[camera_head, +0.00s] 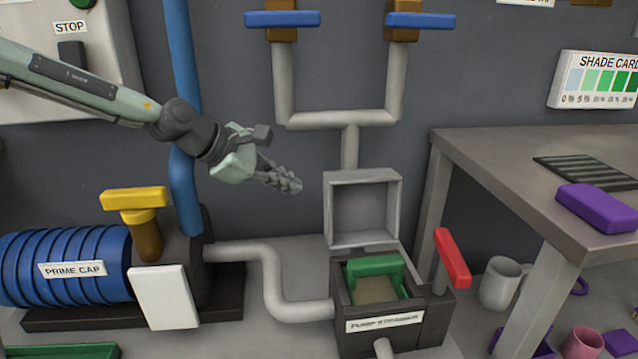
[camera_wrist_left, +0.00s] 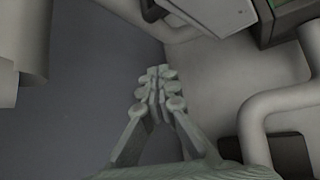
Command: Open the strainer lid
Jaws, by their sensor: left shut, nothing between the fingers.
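The pump strainer box (camera_head: 351,323) stands on the floor in the lower middle of the head view, with a label on its front. Its grey lid (camera_head: 362,178) stands upright at the back edge, swung open, its hollow inside facing me. A green handled piece (camera_head: 375,266) sits in the open box. My left gripper (camera_head: 291,184) is shut and empty, left of the raised lid and apart from it. In the left wrist view the fingertips (camera_wrist_left: 157,85) are together with nothing between them. My right gripper is not in view.
A red handle (camera_head: 452,258) stands at the strainer's right side. A blue pump (camera_head: 75,262) with a yellow handle (camera_head: 135,199) is at left. Grey pipes (camera_head: 350,120) run up the wall behind. A table (camera_head: 500,150) with a purple block (camera_head: 597,207) is at right.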

